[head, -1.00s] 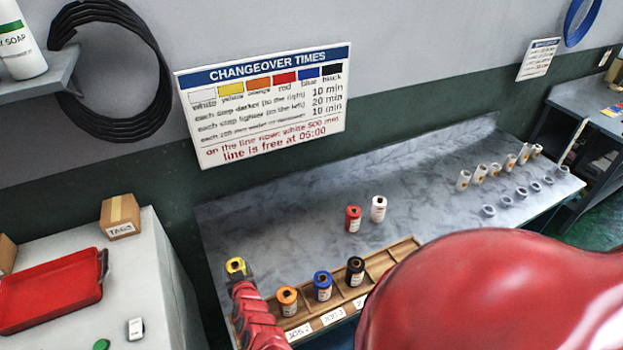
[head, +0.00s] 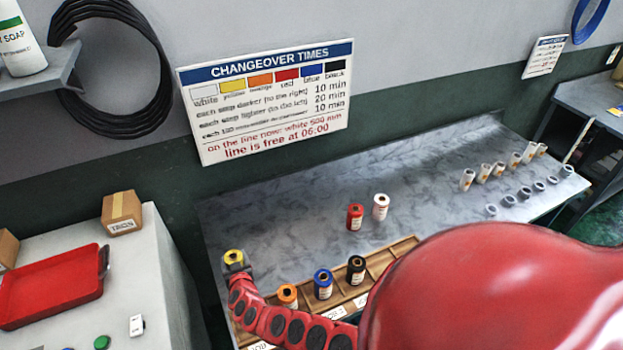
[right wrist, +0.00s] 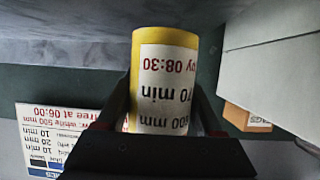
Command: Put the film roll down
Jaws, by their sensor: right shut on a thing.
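The yellow film roll (head: 233,256) is held by my right gripper (head: 236,267) near the left end of the grey bench. In the right wrist view the yellow roll (right wrist: 163,60) stands between the fingers, its white label facing the camera. My right gripper (right wrist: 165,118) is shut on it. The wooden rack (head: 400,252) lies along the bench front, holding an orange roll (head: 288,295), a blue roll (head: 323,283) and a black roll (head: 356,269). A red roll (head: 355,216) and a white roll (head: 380,206) stand behind it. My left gripper is not in view.
The grey bench (head: 290,215) is clear behind the rack's left part. Several white rolls (head: 500,168) and grey rings (head: 523,193) stand at its right end. A pale cabinet with a red tray (head: 50,285) and a carton (head: 122,212) stands left.

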